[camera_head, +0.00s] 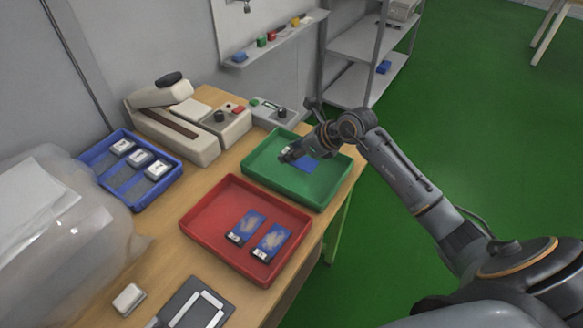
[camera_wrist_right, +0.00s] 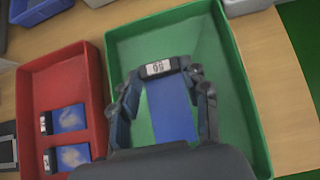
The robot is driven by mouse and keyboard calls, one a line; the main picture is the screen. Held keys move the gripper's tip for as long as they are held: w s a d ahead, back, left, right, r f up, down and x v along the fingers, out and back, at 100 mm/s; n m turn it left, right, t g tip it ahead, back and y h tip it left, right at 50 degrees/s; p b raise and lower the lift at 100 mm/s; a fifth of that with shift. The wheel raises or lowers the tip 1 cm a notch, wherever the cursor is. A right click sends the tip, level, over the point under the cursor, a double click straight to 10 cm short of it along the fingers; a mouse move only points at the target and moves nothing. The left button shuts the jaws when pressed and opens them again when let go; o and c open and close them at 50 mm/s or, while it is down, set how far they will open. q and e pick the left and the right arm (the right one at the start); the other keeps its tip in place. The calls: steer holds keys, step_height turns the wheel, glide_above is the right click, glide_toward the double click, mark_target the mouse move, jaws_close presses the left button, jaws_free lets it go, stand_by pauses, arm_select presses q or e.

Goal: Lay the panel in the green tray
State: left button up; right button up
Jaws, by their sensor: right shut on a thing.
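The green tray (camera_head: 318,188) stands on the table's right part, and fills the middle of the right wrist view (camera_wrist_right: 226,75). My right gripper (camera_head: 287,156) is over this tray, shut on a blue panel (camera_head: 306,165) with a white label at one end. In the right wrist view the panel (camera_wrist_right: 172,108) lies between the two fingers of the gripper (camera_wrist_right: 160,90), its label at the far end. I cannot tell whether the panel touches the tray floor. No other panel shows in the green tray. My left gripper is not in view.
The red tray (camera_head: 211,238) beside it holds two panels with pale patches (camera_head: 272,238). A beige machine (camera_head: 175,123) and a control box (camera_head: 222,122) stand behind. A clear plastic bag (camera_head: 75,240) covers the left front.

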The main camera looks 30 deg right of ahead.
mark_target(291, 167)
steer(key=shift+w+f+b, duration=0.45)
steer(key=shift+w+f, duration=0.1)
steer(key=shift+f, duration=0.15)
steer(key=f+b, duration=0.2)
steer(key=f, duration=0.1)
steer(key=shift+w+f+b, duration=0.2)
steer(key=shift+b, duration=0.1)
steer(key=shift+d, duration=0.1)
steer(key=shift+f, duration=0.15)
steer(key=o, duration=1)
steer(key=shift+o, duration=0.2)
